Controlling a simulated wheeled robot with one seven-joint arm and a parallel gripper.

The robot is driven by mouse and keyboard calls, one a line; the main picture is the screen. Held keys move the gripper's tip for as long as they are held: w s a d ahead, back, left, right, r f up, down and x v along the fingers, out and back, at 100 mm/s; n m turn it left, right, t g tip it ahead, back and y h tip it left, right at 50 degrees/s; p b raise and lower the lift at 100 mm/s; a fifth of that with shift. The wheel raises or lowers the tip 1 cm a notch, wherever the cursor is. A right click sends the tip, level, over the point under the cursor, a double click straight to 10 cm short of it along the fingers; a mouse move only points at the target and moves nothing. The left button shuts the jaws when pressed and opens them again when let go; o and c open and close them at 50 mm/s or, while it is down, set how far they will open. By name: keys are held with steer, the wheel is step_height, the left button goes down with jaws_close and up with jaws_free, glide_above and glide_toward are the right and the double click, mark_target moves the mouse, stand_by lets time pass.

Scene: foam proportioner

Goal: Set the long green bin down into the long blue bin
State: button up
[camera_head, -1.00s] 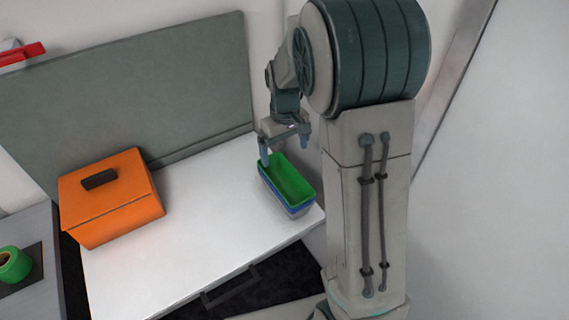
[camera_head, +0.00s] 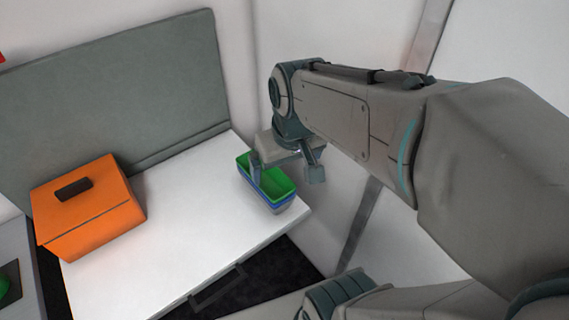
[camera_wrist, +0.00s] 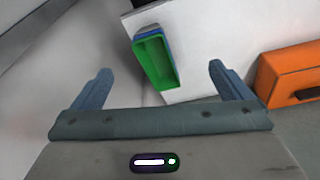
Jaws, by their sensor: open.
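The long green bin (camera_head: 270,181) sits nested in the long blue bin (camera_head: 283,203) near the right end of the white worktop. The green rim stands a little above the blue one, and a grey layer shows beneath the blue. The wrist view shows the green bin (camera_wrist: 155,62) between and beyond the fingers, with a strip of the blue bin (camera_wrist: 142,30) along its end. My gripper (camera_head: 287,176) is open and empty, its fingers spread above and beside the bins. In the wrist view both fingers (camera_wrist: 158,85) are apart, and neither visibly touches the bin.
An orange box (camera_head: 88,208) with a dark handle stands on the left of the white worktop (camera_head: 185,215). A grey panel (camera_head: 110,90) rises behind the worktop. The middle of the worktop is clear. A dark handle (camera_head: 217,287) juts from the front edge.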

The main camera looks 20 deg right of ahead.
steer(key=shift+m+t, duration=0.3)
steer(key=shift+m, duration=0.1)
steer(key=shift+s+f, duration=0.2)
steer(key=shift+s, duration=0.85)
steer(key=shift+s+f, duration=0.2)
steer(key=shift+s, duration=0.8)
